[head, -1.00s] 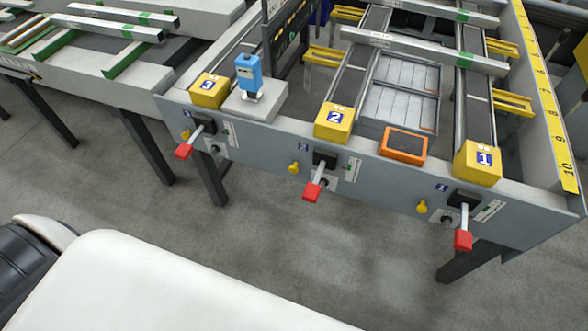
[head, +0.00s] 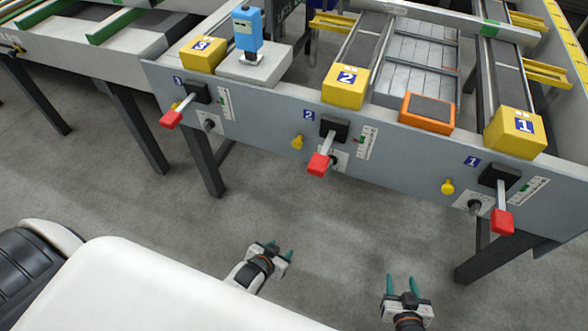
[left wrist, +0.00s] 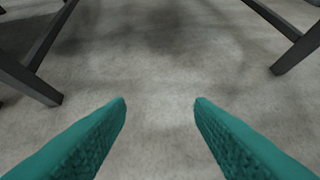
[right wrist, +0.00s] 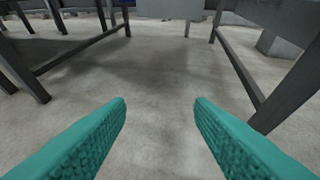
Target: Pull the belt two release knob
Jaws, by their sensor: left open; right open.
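The belt two station sits mid-panel below the yellow block marked 2 (head: 345,84). A small yellow knob (head: 297,142) sticks out under a blue 2 label (head: 309,114). Right of it is a lever with a red handle (head: 319,164), hanging down in front of a black round knob (head: 335,156) on a white plate. My left gripper (head: 282,249) is open and empty, below and in front of the panel, apart from the knobs. My right gripper (head: 401,279) is open and empty, lower and further right.
Similar stations have red levers for belt three (head: 171,119) and belt one (head: 502,222), with another yellow knob (head: 447,186) by belt one. An orange-framed box (head: 426,113) and a blue device (head: 247,28) stand on the top edge. Dark table legs (head: 202,165) stand below. The floor in front is clear.

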